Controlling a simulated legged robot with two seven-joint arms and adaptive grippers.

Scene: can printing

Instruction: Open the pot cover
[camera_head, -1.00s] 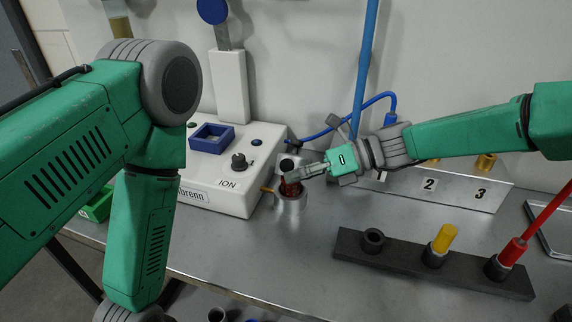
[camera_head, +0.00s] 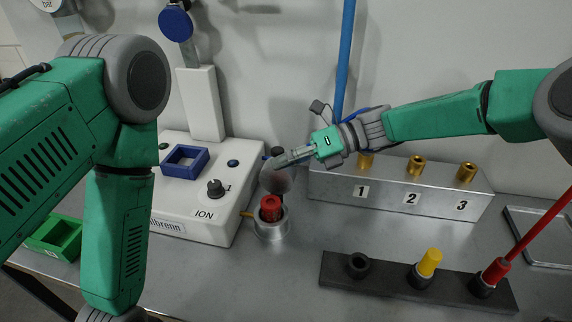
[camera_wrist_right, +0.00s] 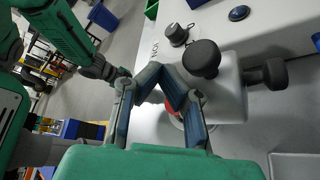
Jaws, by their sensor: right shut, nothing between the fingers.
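The silver pot (camera_head: 271,227) stands on the metal table beside the white control box, with a red piece (camera_head: 270,208) showing in its open mouth. The grey pot cover (camera_head: 276,181) is raised and tilted up behind the mouth, with a dark knob (camera_head: 277,151) near its top. My right gripper (camera_head: 272,164) is shut and empty, its tips close against the cover; whether they touch it I cannot tell. In the right wrist view, a round black knob (camera_wrist_right: 203,57) and red (camera_wrist_right: 172,106) show around the fingers. My left arm hangs at the left; its gripper is outside the head view.
The white control box (camera_head: 197,222) stands left of the pot. The numbered metal block (camera_head: 385,193) stands behind and right. A dark rack (camera_head: 390,285) with yellow and red pieces lies at the front right. A green tray (camera_head: 57,236) is at the left.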

